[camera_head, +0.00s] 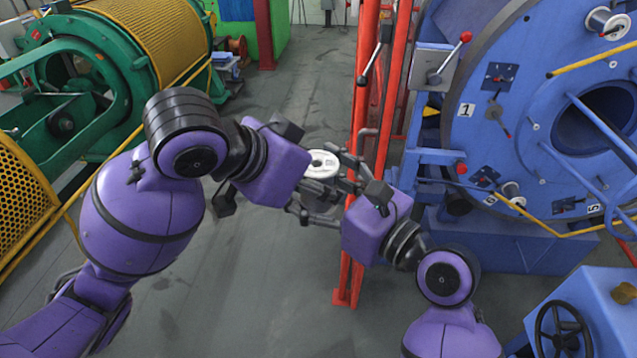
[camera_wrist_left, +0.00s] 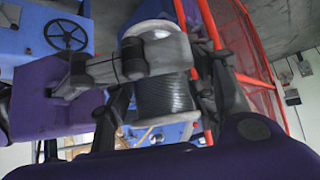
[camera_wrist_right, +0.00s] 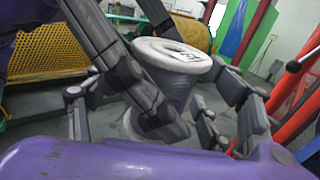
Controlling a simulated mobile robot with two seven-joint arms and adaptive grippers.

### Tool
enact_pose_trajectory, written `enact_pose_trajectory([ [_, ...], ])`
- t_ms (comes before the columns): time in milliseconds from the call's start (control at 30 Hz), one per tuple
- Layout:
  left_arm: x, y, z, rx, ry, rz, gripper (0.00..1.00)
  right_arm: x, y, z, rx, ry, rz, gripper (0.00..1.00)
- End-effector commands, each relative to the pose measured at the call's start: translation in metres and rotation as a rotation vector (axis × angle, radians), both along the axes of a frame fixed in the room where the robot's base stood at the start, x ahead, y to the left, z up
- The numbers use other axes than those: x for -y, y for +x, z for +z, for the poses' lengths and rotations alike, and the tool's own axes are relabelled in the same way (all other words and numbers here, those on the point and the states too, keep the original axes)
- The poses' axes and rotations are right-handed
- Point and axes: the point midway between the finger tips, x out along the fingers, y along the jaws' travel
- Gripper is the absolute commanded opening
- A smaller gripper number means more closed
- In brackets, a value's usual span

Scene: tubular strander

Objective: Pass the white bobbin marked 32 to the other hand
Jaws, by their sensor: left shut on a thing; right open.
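The white bobbin (camera_head: 322,164), with dark wire wound on it, is held upright in the air between my two grippers in the head view. My left gripper (camera_head: 316,182) is shut on the bobbin from the left. My right gripper (camera_head: 334,184) is open and faces it from the right, its fingers reaching around the bobbin. In the left wrist view, the bobbin's wound body (camera_wrist_left: 166,97) shows with a grey finger across its upper part. In the right wrist view, the bobbin's white top flange (camera_wrist_right: 170,55) carries a dark number. Overlapping fingers hide much of its sides; right-finger contact is unclear.
A red post (camera_head: 361,120) stands close behind my right gripper. The blue strander (camera_head: 470,150) with its red-knobbed levers fills the right side. A green machine with a yellow mesh drum (camera_head: 155,35) stands at the left. The grey floor (camera_head: 262,270) below is clear.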

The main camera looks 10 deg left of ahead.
Motion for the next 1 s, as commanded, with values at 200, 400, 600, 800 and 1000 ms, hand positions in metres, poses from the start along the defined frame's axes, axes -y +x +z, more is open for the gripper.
enact_pose_trajectory([
  [200, 0.0002, 0.0003, 0.0016, 0.004, -0.002, 0.0, 0.04, 0.0002, -0.0002, 0.0005, 0.001, 0.001, 0.0, 0.63],
  [400, 0.0009, -0.0002, 0.0018, 0.004, -0.003, -0.002, 0.04, -0.0003, -0.0007, 0.0005, 0.001, 0.001, 0.002, 0.37],
  [600, 0.0023, -0.0012, 0.0017, 0.004, -0.003, -0.009, 0.04, -0.0013, -0.0012, 0.0004, 0.0, 0.0, 0.005, 0.1],
  [800, 0.0027, -0.0013, 0.0017, 0.004, -0.004, -0.01, 0.71, -0.0019, -0.0014, 0.0018, 0.003, 0.002, 0.006, 0.04],
  [1000, 0.0013, -0.0007, 0.0012, 0.002, -0.002, -0.004, 0.73, -0.0007, -0.0009, 0.002, 0.003, 0.003, 0.003, 0.04],
])
